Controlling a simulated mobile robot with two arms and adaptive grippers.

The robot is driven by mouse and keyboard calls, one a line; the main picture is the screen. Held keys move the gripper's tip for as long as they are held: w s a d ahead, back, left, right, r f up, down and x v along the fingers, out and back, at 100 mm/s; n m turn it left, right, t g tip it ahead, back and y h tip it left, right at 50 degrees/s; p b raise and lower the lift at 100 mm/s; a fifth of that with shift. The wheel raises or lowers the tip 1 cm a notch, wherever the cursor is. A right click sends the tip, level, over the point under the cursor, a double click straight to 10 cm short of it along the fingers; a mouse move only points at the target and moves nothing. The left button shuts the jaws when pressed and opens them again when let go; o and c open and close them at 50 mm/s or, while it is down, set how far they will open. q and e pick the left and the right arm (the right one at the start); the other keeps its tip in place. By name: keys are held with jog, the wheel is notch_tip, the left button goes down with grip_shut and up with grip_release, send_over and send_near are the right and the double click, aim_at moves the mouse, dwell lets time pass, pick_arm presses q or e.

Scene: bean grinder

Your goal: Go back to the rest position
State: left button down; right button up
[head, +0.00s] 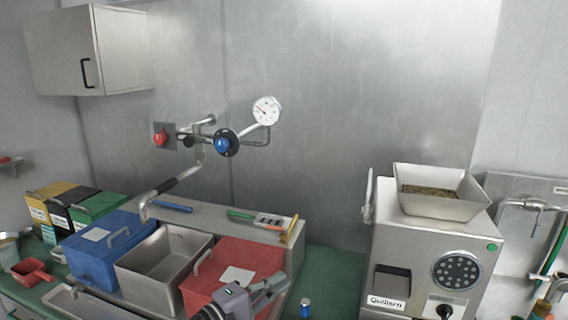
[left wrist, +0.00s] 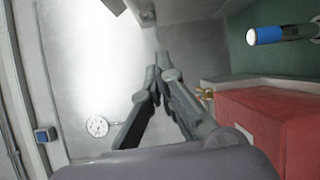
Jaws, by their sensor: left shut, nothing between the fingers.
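The bean grinder (head: 420,262) stands at the right on the green counter, its square hopper (head: 440,192) partly filled with brownish beans. It has a round dark dial panel, a black knob and a green button. My left gripper (head: 270,290) is low in the head view, in front of the red lidded box (head: 240,262). In the left wrist view my left gripper (left wrist: 160,78) has its fingertips together, with nothing between them. The red box shows there at the right (left wrist: 275,125). My right gripper is not in view.
A blue lidded box (head: 100,250) and an open steel bin (head: 165,255) stand left of the red box. A small blue-capped item (head: 305,307) is on the counter near the gripper. Wall valves and a gauge (head: 266,110) are behind. Green counter (head: 335,275) is clear beside the grinder.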

pick_arm(q)
jog(key=s+a+f+m+g+y, duration=0.2)
jog(key=s+a+f+m+y, duration=0.1)
jog(key=s+f, duration=0.45)
jog(key=s+a+f+m+g+y, duration=0.25)
jog(key=s+f, duration=0.35)
jog(key=f, duration=0.3)
jog(key=s+a+f+m+g+y, duration=0.2)
jog(key=s+a+f+m+y, duration=0.15)
jog(key=s+a, duration=0.45)
jog(key=s+a+f+m+g+y, duration=0.3)
jog(key=s+a+f, duration=0.15)
jog(key=s, duration=0.65)
notch_tip(320, 180, down, 25)
jog(key=s, duration=0.1)
jog(key=s+a+f+g+b, duration=0.1)
jog(key=s+a+f+g, duration=0.1)
jog(key=s+f, duration=1.5)
jog(key=shift+s+a+f, duration=0.15)
jog(key=shift+a, duration=0.35)
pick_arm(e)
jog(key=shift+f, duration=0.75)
